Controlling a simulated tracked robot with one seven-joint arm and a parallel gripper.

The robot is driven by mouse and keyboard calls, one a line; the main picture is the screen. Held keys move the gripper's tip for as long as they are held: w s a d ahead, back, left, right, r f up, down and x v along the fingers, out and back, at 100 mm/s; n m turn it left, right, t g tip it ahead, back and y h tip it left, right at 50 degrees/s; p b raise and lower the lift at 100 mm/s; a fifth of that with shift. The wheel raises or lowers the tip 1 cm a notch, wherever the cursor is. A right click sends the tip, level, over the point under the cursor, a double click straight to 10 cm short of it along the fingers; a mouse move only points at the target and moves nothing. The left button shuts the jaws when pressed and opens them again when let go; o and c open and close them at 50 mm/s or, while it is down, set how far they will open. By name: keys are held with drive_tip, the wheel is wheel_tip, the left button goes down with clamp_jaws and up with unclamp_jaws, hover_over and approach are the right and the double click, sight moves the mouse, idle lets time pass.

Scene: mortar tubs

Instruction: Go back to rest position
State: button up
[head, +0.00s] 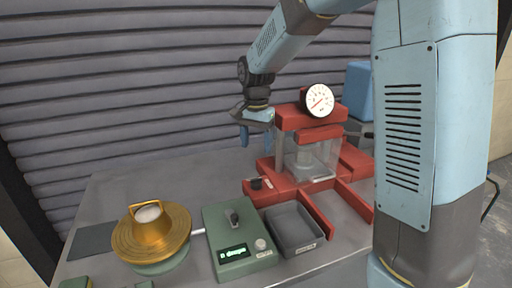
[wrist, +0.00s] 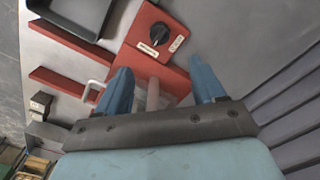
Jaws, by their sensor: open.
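My gripper (head: 257,140) is open at the end of my raised blue arm. In the head view it hangs above the table, just left of the red machine's top block (head: 310,116), fingers pointing down. In the wrist view my gripper (wrist: 160,68) shows two blue fingers spread apart. A pale pinkish rod (wrist: 153,94) shows between them; I cannot tell its distance, and neither finger visibly touches it. A red block with a black knob (wrist: 158,33) lies beyond the fingertips. No held object shows in the head view.
The red machine carries a round gauge (head: 319,100) and a clear box (head: 312,160). A ribbed wall (head: 120,100) stands behind. The table's back left is clear.

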drive_tip(key=s+d+r+n+t+y, duration=0.1)
drive_tip(key=s+d+r+n+t, duration=0.2)
drive_tip(key=s+d+r, duration=0.75)
drive_tip(key=s+d+n+t, duration=0.1)
drive_tip(key=s+d, duration=0.2)
drive_tip(key=s, duration=0.4)
drive_tip(key=s+d+n+t+h, duration=0.1)
drive_tip(key=s+d, duration=0.3)
drive_tip(key=s, duration=0.4)
drive_tip(key=shift+d+n+t, duration=0.25)
drive_tip(key=shift+n+t, duration=0.05)
drive_tip(key=shift+n, duration=0.2)
drive_tip(key=shift+s+f, duration=0.1)
